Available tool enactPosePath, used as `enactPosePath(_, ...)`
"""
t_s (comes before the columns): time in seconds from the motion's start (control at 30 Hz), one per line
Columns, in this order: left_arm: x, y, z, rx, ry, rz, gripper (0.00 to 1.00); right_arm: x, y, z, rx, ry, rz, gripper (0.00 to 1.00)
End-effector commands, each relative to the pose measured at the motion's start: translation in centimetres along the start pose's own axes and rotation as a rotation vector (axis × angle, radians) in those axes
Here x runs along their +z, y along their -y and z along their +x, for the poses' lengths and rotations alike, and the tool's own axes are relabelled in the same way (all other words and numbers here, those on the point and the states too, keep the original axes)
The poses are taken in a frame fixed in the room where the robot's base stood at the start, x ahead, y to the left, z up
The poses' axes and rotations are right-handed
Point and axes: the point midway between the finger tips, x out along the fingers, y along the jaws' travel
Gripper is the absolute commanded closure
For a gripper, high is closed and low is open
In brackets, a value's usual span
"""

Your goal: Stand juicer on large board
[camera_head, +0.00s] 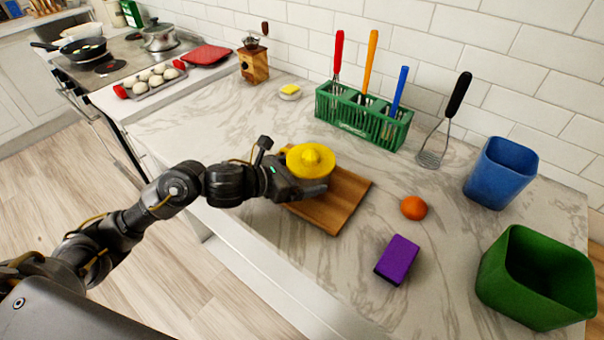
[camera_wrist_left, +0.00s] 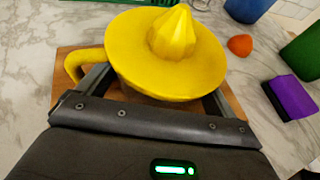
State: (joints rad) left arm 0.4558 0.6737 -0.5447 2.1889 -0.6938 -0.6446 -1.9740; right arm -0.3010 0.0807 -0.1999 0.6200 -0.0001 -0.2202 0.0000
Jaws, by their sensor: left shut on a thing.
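The yellow juicer (camera_head: 311,158) is upright over the wooden board (camera_head: 343,203) on the marble counter. My left gripper (camera_head: 308,189) is shut on the juicer, coming in from the left in the head view. In the left wrist view the juicer (camera_wrist_left: 168,52) sits between the two fingers, its cone up and its handle to the left. The board (camera_wrist_left: 64,80) shows below and around it. I cannot tell whether the juicer's base touches the board, as the gripper hides it. My right gripper is not in view.
Right of the board are an orange (camera_head: 413,207), a purple block (camera_head: 397,260), a blue bin (camera_head: 501,173) and a green bin (camera_head: 537,278). The counter's front edge runs below the board.

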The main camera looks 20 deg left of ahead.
Motion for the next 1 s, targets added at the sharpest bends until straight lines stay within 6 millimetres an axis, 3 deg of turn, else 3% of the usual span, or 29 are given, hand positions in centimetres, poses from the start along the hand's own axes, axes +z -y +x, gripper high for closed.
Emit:
enactPosePath(0.47,-0.6,-0.1,0.3,0.001,0.002,0.002,0.36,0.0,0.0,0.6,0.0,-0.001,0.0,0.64)
enactPosePath(0.5,-0.5,-0.1,0.2,0.001,0.001,0.002,0.02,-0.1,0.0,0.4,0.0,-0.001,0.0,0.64)
enactPosePath(0.53,-0.5,-0.1,0.2,0.001,0.001,0.002,0.0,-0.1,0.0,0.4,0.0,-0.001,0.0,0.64)
enactPosePath(0.87,0.1,-0.1,-0.1,0.002,0.0,0.001,0.0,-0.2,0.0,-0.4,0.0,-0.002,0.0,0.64)
enactPosePath(1.0,-0.3,-0.2,-2.2,0.004,0.0,0.005,0.0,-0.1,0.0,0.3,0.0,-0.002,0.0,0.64)
